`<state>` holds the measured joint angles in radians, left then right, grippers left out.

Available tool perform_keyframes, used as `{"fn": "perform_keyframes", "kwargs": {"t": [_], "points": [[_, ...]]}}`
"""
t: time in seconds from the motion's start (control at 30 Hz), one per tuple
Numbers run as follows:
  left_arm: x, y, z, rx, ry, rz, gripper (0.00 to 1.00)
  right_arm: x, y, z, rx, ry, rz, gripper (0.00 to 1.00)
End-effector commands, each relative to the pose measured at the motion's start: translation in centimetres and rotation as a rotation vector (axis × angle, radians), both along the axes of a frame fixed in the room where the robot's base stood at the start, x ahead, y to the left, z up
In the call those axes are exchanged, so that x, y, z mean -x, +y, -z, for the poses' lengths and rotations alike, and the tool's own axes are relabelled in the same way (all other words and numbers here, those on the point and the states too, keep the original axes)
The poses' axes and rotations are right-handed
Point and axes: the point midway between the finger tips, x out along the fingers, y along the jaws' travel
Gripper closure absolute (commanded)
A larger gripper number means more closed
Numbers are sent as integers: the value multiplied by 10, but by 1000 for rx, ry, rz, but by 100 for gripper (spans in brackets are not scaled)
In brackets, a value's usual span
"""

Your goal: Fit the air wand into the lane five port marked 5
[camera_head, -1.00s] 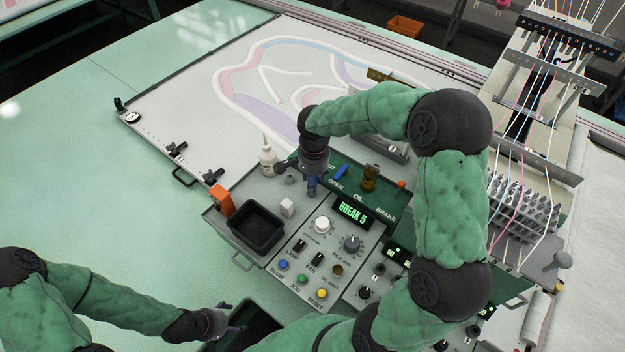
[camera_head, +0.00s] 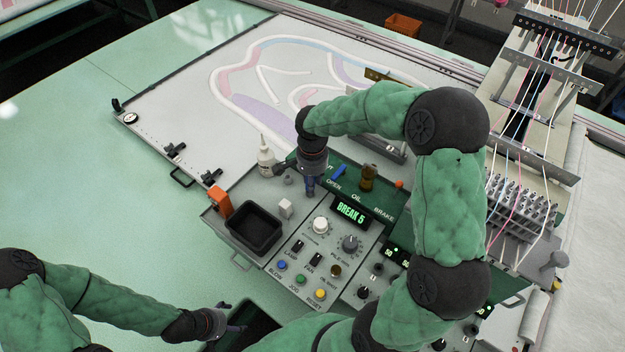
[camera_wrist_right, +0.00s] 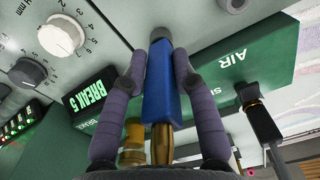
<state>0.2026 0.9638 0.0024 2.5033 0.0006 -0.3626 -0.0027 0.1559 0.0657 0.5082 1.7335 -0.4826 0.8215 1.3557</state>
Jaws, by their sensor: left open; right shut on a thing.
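My right gripper (camera_wrist_right: 158,80) is shut on a blue piece with a brass end, which I take to be the air wand (camera_wrist_right: 160,88). In the wrist view both fingers press its sides. In the head view this right gripper (camera_head: 311,188) points down over the control panel, left of the OPEN label; the held piece is mostly hidden there. My left gripper (camera_head: 228,322) is open and empty at the lower left. A port marked 5 cannot be made out. The needle block (camera_head: 522,205) stands at the far right, partly behind my right arm.
The panel (camera_head: 315,262) carries dials, buttons and a BREAK 5 display (camera_head: 351,212). A black bin (camera_head: 255,227), white bottle (camera_head: 266,160), orange block (camera_head: 220,200) and amber oil bottle (camera_head: 369,176) stand near the gripper. The green table at left is clear.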

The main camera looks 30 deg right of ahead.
Motion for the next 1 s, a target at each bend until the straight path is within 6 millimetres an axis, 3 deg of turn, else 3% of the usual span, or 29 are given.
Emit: {"fn": "perform_keyframes", "kwargs": {"t": [0.03, 1.0], "points": [[0, 0, 0, 0, 0, 0, 22, 9, 6, 11, -8, 29, -7, 100], [0, 0, -15, 0, 0, 0, 22, 7, 6, -20, -7, 25, -7, 100]]}}
